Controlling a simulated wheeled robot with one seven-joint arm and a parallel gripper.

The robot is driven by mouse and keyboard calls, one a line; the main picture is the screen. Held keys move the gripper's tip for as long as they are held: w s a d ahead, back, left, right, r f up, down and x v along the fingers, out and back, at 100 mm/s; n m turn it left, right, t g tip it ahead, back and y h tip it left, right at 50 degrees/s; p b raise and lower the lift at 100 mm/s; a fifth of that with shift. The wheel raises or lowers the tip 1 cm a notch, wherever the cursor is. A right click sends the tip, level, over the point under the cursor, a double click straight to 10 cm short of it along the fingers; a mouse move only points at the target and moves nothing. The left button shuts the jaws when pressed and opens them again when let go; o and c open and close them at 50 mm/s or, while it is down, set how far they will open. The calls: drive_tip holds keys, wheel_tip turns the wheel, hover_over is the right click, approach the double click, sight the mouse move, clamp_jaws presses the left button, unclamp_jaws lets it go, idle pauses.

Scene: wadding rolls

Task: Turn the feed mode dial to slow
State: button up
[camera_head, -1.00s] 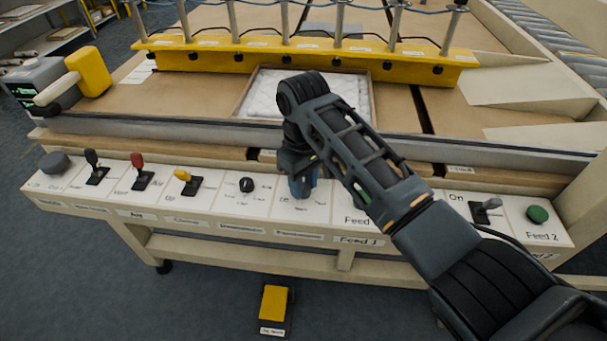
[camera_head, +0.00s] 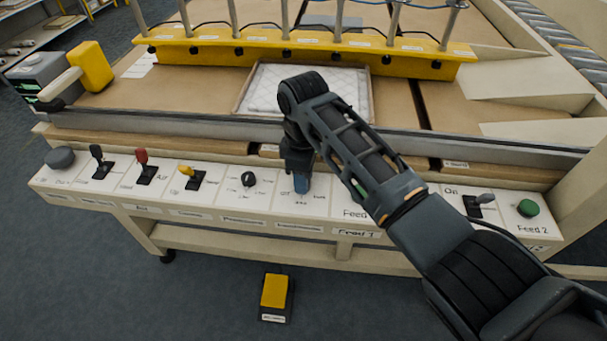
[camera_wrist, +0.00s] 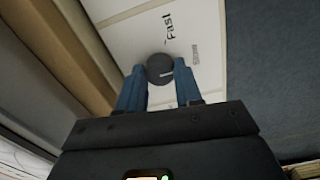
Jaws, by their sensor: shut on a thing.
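The feed mode dial (camera_wrist: 160,67) is a small round dark knob with a pale pointer line. In the wrist view it sits between the blue fingertips of my gripper (camera_wrist: 159,87). The pointer line runs towards the right of the picture. The fingers are shut on the dial.
Left of my gripper along the panel are a black knob (camera_head: 248,179), yellow lever (camera_head: 187,173), red lever (camera_head: 143,160) and black lever (camera_head: 98,155). At the right are a grey lever (camera_head: 484,198) and green button (camera_head: 528,208). A yellow pedal (camera_head: 275,291) stands on the floor.

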idle(0.3)
drive_tip(key=o, duration=1)
drive_tip(key=shift+o, duration=0.2)
drive_tip(key=shift+r, duration=0.1)
wheel_tip(320, 180, up, 8)
drive_tip(key=shift+f, duration=0.15)
